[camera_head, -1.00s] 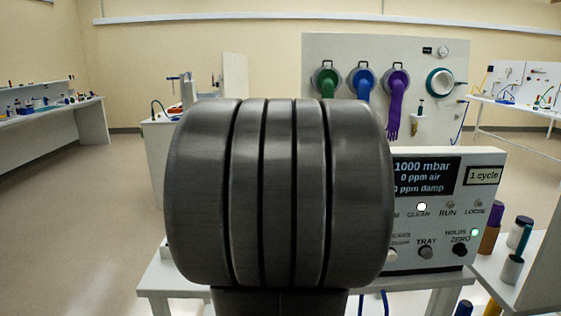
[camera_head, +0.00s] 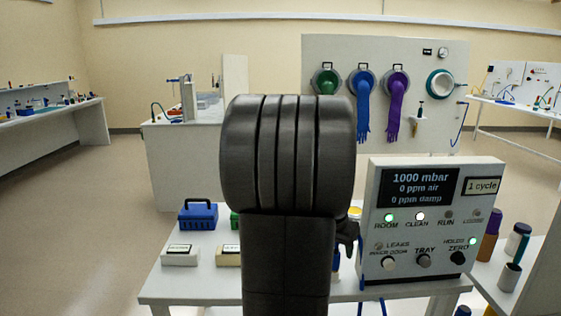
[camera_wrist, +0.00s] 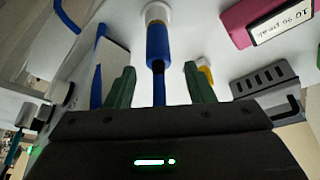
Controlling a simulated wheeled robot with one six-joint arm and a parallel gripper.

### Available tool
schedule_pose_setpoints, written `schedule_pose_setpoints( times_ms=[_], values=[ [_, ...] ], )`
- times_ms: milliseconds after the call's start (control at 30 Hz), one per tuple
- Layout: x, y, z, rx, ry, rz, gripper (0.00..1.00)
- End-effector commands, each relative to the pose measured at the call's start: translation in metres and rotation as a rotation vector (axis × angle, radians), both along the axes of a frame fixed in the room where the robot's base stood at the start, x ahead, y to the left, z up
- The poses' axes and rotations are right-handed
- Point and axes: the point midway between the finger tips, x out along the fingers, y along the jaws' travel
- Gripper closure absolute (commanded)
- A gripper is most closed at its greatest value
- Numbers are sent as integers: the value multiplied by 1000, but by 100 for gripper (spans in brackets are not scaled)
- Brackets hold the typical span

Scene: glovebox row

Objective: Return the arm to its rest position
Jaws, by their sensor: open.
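My arm stands in the middle of the head view, and its large dark joint hides part of the table. My gripper shows in the wrist view (camera_wrist: 160,82) as two green fingers standing well apart, with nothing pinched between them. A blue cylinder (camera_wrist: 158,45) with a white end appears between and beyond the fingertips. I cannot tell its distance, but it touches neither finger. In the head view my gripper is mostly hidden behind the arm.
The white table (camera_head: 200,285) holds a blue carrier (camera_head: 198,214), small labelled blocks (camera_head: 181,255) and a control box (camera_head: 425,225). A glove panel (camera_head: 325,50) stands behind. In the wrist view a pink labelled block (camera_wrist: 262,18) and a grey slotted bracket (camera_wrist: 268,88) lie at right.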

Motion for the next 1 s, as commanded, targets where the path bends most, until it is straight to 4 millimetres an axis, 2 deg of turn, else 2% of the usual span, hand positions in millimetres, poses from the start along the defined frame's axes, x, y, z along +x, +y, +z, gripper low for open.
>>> schedule_pose_setpoints(
  times_ms=[33, 100, 367, 800, 1000],
  values=[
    [0, 0, 13, 0, -1, 0, 52],
    [0, 0, 22, 0, -2, -1, 52],
    [0, 0, 45, 1, -1, -1, 52],
    [1, 0, 44, 1, -1, 0, 52],
    [-4, 7, 39, 8, 3, 16, 52]
  ],
)
